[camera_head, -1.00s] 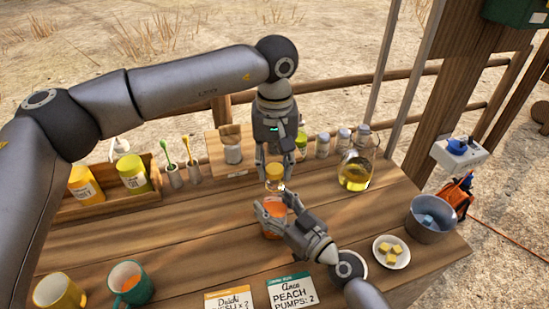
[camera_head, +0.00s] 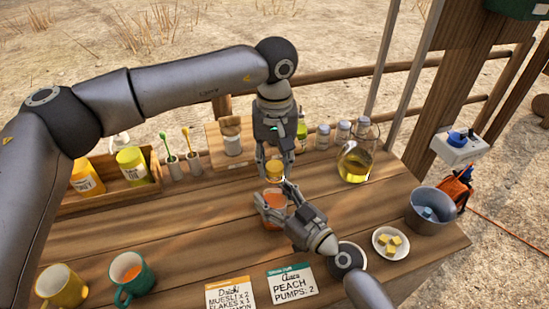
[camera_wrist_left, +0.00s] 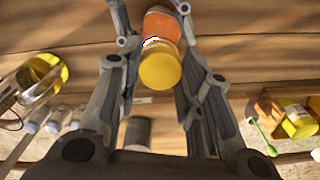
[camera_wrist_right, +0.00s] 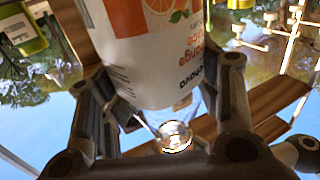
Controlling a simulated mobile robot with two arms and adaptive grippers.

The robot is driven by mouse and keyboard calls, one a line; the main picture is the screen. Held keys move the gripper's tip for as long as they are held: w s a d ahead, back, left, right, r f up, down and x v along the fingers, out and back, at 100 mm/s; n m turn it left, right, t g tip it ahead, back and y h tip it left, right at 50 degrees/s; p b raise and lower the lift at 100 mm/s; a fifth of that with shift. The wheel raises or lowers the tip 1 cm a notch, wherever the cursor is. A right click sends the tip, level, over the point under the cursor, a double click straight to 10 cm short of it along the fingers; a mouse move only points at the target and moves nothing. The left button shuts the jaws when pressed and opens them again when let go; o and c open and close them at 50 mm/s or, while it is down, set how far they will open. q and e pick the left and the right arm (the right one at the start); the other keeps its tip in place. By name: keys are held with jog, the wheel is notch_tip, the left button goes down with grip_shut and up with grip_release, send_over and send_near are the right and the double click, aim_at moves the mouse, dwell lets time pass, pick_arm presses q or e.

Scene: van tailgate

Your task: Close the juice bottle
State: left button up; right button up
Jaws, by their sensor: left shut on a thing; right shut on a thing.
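The juice bottle (camera_head: 272,212) is clear with orange juice inside. My right gripper (camera_head: 274,203) is shut around its body above the table. In the right wrist view the bottle (camera_wrist_right: 155,60) shows its orange-fruit label and a clear neck, with no yellow seen on that part. My left gripper (camera_head: 274,170) points down from above and is shut on the yellow cap (camera_head: 275,173). In the left wrist view the cap (camera_wrist_left: 160,69) sits between the fingers, in line with the orange bottle (camera_wrist_left: 160,24). I cannot tell whether cap and bottle mouth touch.
A glass jug (camera_head: 355,163), a plate with yellow cubes (camera_head: 376,250) and a metal bowl (camera_head: 432,225) are on the right. A wooden tray (camera_head: 110,197) with yellow containers is at the back left.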

pick_arm(q)
jog(key=shift+f, duration=0.55)
pick_arm(e)
grip_shut()
pick_arm(q)
jog(key=m, duration=0.9)
jog(key=shift+m, duration=0.4)
jog(key=o, duration=0.6)
jog(key=shift+o, duration=0.2)
jog(key=shift+r, duration=2.25)
